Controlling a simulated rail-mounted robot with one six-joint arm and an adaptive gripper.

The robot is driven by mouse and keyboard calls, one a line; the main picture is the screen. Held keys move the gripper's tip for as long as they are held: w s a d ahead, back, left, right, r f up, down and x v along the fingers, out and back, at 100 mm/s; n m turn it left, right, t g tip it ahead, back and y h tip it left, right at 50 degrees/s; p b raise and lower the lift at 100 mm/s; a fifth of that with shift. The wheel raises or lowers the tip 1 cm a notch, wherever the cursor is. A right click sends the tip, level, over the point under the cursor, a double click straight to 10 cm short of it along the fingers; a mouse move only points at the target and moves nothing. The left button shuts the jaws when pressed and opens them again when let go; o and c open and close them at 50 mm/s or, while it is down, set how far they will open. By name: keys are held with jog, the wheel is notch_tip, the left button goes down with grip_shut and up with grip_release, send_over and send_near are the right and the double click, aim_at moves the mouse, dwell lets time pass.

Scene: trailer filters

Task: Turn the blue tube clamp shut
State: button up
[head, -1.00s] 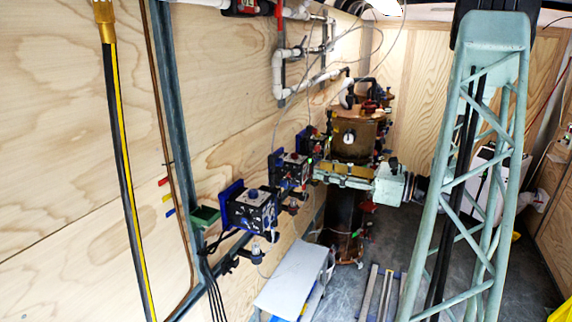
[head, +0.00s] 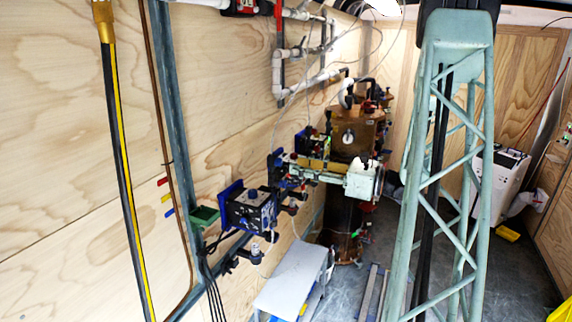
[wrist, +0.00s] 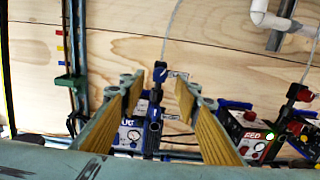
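A small dark-blue clamp-like part (wrist: 160,72) sits at the top of a dark-blue upright fitting, with a thin pale tube rising above it in the wrist view. I take it for the blue tube clamp, but its open or shut state cannot be told. My gripper (wrist: 157,88) is open, its yellow-ribbed fingers standing left and right of this part with visible gaps. No contact shows. In the head view my gripper (head: 278,165) is near the wall-mounted units, and the clamp cannot be made out there.
A box with a green light (wrist: 247,143) stands right of my right finger. A red-topped fitting (wrist: 296,94) is further right. In the head view, a blue-backed box (head: 250,208) is on the wall, white pipes (head: 283,75) run above, and a grey-topped bench (head: 293,274) stands below.

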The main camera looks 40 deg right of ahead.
aim_at(282, 162)
jog(key=shift+x, duration=2.9)
jog(key=c, duration=0.8)
jog(key=shift+c, duration=0.2)
